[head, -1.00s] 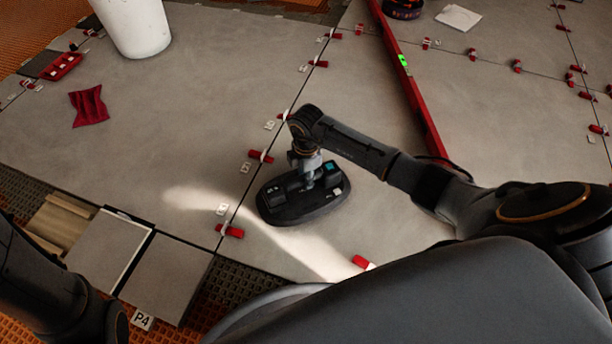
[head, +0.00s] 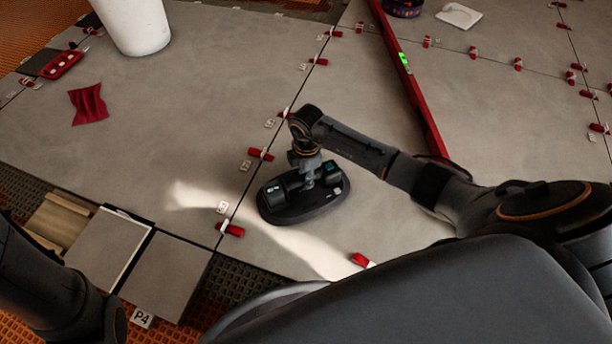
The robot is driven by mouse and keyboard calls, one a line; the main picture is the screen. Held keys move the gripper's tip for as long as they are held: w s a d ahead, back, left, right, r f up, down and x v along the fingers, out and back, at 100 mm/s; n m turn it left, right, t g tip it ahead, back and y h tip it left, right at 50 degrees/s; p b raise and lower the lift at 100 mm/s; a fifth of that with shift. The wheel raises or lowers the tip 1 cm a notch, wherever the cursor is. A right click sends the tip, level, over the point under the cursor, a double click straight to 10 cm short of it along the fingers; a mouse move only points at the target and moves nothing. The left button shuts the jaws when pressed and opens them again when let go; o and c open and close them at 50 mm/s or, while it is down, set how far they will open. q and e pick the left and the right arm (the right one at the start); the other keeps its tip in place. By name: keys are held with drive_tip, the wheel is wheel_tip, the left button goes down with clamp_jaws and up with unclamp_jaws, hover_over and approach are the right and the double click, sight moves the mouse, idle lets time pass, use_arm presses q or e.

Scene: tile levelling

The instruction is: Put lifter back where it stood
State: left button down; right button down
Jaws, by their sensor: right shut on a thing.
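The lifter (head: 290,213) is a black oval suction tool with a small blue display. It sits flat, or nearly so, on the large grey tile (head: 290,258) right of the joint line; I cannot tell if a small gap is under it. My right gripper (head: 309,179) points down from above and is shut on the lifter's handle, which it mostly hides. My left arm shows at the lower left edge, but its gripper is not in view.
Red levelling wedges (head: 230,229) line the joints. A long red spirit level (head: 410,82) lies right of the lifter. A white bucket (head: 135,22), a red cloth (head: 88,104) and a red tray (head: 62,64) stand left. Loose tiles (head: 168,270) lie lower left, near label P4.

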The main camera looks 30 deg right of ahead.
drive_tip(key=shift+r, duration=0.1)
drive_tip(key=c, duration=1.1)
unclamp_jaws()
